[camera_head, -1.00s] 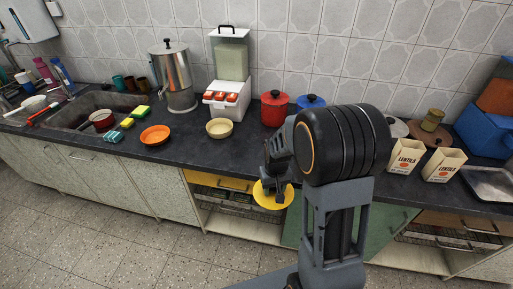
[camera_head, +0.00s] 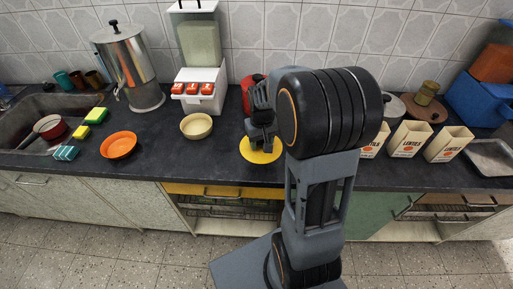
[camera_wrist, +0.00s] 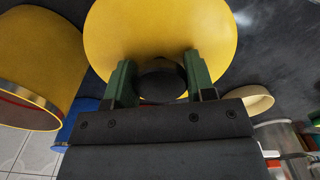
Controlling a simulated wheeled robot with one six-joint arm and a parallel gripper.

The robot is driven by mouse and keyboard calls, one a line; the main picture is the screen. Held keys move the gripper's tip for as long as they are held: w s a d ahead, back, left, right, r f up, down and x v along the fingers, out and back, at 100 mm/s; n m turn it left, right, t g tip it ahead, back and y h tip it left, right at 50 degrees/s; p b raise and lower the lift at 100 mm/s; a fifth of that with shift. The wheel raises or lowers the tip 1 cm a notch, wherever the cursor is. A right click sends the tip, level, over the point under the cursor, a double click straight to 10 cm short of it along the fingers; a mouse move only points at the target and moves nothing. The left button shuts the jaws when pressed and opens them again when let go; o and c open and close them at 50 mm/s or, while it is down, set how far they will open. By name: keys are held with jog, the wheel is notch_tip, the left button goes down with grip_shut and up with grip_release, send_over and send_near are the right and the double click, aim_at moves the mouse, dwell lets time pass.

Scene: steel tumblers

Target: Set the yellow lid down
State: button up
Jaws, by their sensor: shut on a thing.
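The yellow lid (camera_head: 265,156) is over the dark counter (camera_head: 215,158), between the cream bowl and my arm in the head view. My gripper (camera_head: 261,140) is above it. In the wrist view, the green fingertips of my gripper (camera_wrist: 160,80) are shut on the dark knob of the yellow lid (camera_wrist: 160,25). The lid looks roughly level. I cannot tell whether its underside touches the counter. My wrist hides part of the lid in the head view.
A cream bowl (camera_head: 196,126) and an orange bowl (camera_head: 118,145) stand to the left. A red pot (camera_head: 246,92) is behind my gripper. Lentil cartons (camera_head: 409,139) stand to the right. A yellow pot-like body (camera_wrist: 40,60) is close by in the wrist view.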

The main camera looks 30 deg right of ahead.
jog(key=w+f, duration=0.4)
jog(key=f, duration=0.1)
jog(key=shift+d+f, duration=0.15)
jog(key=shift+d, duration=0.05)
jog(key=shift+w+f, duration=0.15)
jog(key=shift+f, duration=1.45)
jog(key=shift+f, duration=0.2)
jog(key=o, duration=0.9)
jog(key=shift+o, duration=0.2)
jog(key=shift+r, duration=0.1)
